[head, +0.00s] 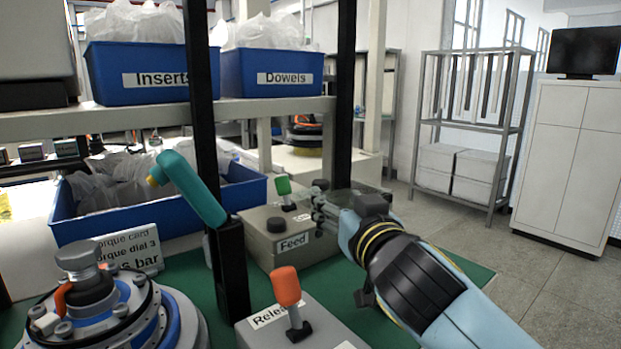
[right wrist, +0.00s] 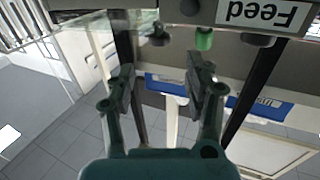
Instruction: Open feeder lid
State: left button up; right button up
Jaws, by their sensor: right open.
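The grey feeder box (head: 262,250) with the "Feed" label stands on the green mat. A green lever (head: 284,190) and dark knobs rise from its top. A clear, glass-like panel, seemingly the lid, shows faintly at the box's right end; how far it is open I cannot tell. My right gripper (head: 325,210) is at that right end, its fingers partly blending with the panel. In the right wrist view the box (right wrist: 225,14) appears upside down at the top, and my right gripper (right wrist: 165,90) has its fingers apart with nothing between them. My left gripper is not visible.
A grey box with an orange lever (head: 287,288) stands in front, near my right arm. Dark shelf posts (head: 203,110) rise beside the feeder. A teal tool (head: 190,187), a hub motor (head: 95,300) and a blue bin (head: 100,228) fill the left. Open floor lies right.

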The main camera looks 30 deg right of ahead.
aim_at(323, 184)
jog(key=x, duration=0.5)
jog(key=shift+w+d+r, duration=0.15)
jog(key=shift+w+r, duration=0.05)
jog(key=x, duration=0.4)
jog(key=shift+f+p, duration=0.15)
jog(key=shift+p, duration=0.15)
jog(key=shift+w+d, duration=0.15)
jog(key=shift+w, duration=0.35)
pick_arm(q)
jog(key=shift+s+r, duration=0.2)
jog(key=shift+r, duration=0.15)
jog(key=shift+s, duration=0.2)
pick_arm(e)
grip_shut()
jog(key=shift+f, duration=0.1)
